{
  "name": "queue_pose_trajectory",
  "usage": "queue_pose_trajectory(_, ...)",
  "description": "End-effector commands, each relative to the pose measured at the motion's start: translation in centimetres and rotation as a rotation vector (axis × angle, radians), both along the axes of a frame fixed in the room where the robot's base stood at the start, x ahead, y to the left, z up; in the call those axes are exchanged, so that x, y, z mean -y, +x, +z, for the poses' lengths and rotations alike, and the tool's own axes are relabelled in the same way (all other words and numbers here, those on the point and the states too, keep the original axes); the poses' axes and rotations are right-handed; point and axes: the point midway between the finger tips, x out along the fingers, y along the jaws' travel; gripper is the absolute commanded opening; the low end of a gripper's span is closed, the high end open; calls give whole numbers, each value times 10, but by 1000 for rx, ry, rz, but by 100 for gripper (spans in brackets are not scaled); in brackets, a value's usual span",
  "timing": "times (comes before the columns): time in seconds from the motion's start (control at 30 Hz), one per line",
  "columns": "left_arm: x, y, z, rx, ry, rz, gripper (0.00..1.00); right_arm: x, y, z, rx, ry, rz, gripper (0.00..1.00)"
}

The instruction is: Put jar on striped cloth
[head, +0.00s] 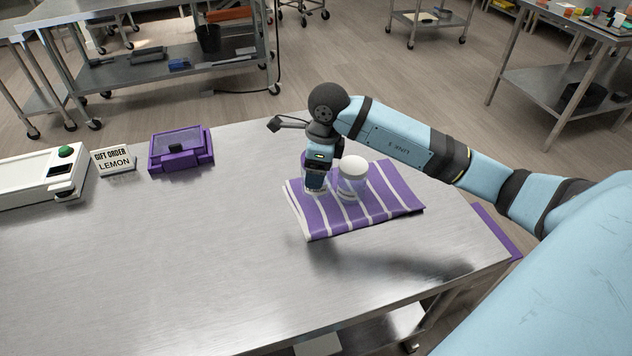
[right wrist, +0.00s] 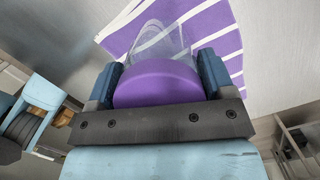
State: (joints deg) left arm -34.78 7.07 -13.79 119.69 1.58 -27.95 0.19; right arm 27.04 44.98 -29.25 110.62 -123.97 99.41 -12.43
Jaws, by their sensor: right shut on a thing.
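My right gripper (head: 316,184) is over the left part of the purple-and-white striped cloth (head: 390,206). In the right wrist view it (right wrist: 158,78) is shut on a clear jar with a purple lid (right wrist: 158,86), with one finger on each side. The striped cloth (right wrist: 212,30) shows beyond the jar. In the head view the gripper mostly hides this jar, and I cannot tell if its base touches the cloth. A second clear jar with a white lid (head: 353,178) stands upright on the cloth, just right of the gripper. My left gripper is not in view.
A purple box (head: 181,150), a "GIFT ORDER LEMON" sign (head: 114,160) and a white machine with a green button (head: 40,178) stand at the table's left. The metal table (head: 190,260) is clear in front. The cloth's right part is free.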

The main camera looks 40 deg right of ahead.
Motion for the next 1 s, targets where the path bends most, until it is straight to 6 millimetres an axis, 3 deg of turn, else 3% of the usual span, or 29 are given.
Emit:
queue_pose_trajectory(0.17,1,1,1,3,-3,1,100,0,0,-12,-1,2,0,51)
queue_pose_trajectory(0.4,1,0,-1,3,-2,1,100,0,0,-46,-2,1,0,51)
queue_pose_trajectory(0.97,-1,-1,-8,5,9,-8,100,0,0,-59,-1,-1,1,52)
queue_pose_trajectory(1.0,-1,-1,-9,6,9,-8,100,0,0,-61,-2,-1,2,47)
